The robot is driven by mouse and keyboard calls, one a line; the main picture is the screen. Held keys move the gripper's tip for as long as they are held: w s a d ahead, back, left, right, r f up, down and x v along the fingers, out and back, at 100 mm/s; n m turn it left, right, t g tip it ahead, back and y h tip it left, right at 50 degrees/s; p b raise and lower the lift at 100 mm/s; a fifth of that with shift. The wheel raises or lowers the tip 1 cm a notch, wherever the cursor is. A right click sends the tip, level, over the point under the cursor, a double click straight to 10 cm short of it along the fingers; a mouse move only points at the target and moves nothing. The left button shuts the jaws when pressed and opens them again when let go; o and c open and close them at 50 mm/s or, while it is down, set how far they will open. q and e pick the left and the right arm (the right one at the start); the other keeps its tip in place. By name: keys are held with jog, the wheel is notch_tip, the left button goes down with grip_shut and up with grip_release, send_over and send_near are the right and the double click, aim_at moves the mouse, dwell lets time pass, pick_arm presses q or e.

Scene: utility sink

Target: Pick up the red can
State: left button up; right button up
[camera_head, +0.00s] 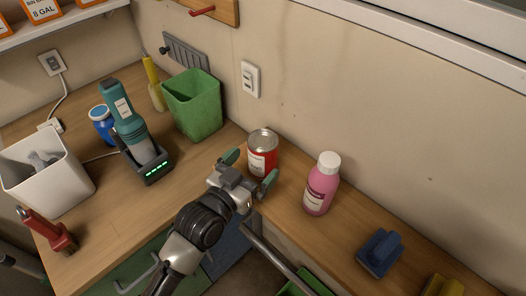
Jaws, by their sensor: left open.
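The red can (262,158), with a pale label and a silver top, stands upright on the wooden counter near the wall. My left gripper (250,170) is open right in front of the can. One finger is at the can's left and the other at its lower right. I cannot tell whether either finger touches it. The lower front part of the can is partly hidden by the gripper. My right gripper is not in view.
A pink bottle (321,186) with a white cap stands right of the can. A green bin (194,104) is behind left, beside a teal device on a charger (152,170). A white bin (48,182) stands far left. A blue scrubber (380,254) lies at right.

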pick_arm(q)
jog(key=x, duration=0.1)
jog(key=p+x, duration=0.1)
jog(key=x, duration=0.3)
jog(key=shift+w+a+f, duration=0.2)
jog(key=shift+w+f, duration=0.1)
jog(key=shift+f, duration=0.1)
jog(key=shift+c, duration=0.8)
jog(key=c, duration=0.8)
